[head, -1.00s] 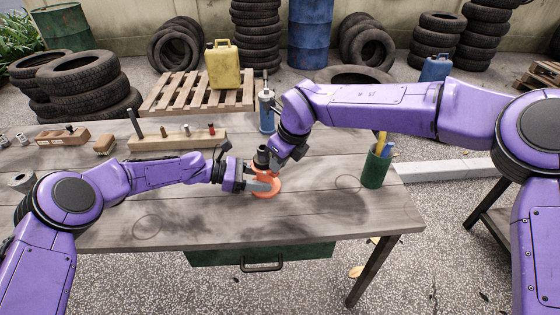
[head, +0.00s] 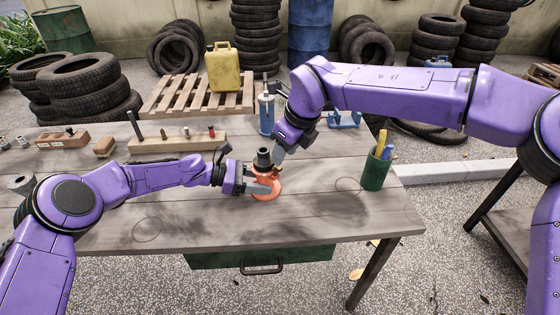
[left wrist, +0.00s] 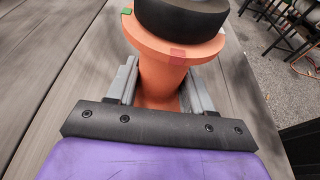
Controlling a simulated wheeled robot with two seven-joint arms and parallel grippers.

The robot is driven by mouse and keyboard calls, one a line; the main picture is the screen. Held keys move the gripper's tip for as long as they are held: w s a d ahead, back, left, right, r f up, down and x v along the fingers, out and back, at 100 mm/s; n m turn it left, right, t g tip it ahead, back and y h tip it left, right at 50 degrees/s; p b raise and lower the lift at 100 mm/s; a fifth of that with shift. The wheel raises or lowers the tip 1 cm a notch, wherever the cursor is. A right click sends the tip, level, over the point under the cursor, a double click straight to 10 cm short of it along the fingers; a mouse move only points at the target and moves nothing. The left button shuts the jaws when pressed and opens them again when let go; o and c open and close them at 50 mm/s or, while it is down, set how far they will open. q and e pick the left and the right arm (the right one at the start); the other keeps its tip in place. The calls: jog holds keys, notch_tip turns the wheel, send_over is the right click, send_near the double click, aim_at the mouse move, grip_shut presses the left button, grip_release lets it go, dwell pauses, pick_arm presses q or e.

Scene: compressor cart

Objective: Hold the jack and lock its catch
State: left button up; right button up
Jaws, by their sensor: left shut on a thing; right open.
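The orange jack (head: 266,196) with a black top (head: 263,157) stands upright on the wooden table. My left gripper (head: 260,188) is shut around its orange body from the left; in the left wrist view, grey fingers lie on both sides of the body (left wrist: 160,82). There the wide orange collar (left wrist: 205,48) under the black top (left wrist: 182,15) carries a pinkish-red mark (left wrist: 177,55) facing the gripper. A green mark (left wrist: 127,11) sits apart from it, at the left. My right gripper (head: 279,156) is open beside the black top, at its right. I cannot tell whether it touches.
A green cup with pens (head: 374,169) stands at the table's right. A blue-and-grey bottle-like item (head: 266,112) and a blue holder (head: 344,119) are behind. A wooden block with pegs (head: 178,141) and a brush (head: 104,147) lie at left. The front of the table is clear.

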jog(key=v, duration=0.6)
jog(key=shift+r, duration=0.2)
jog(key=shift+s, duration=0.1)
pick_arm(q)
jog(key=o, duration=0.9)
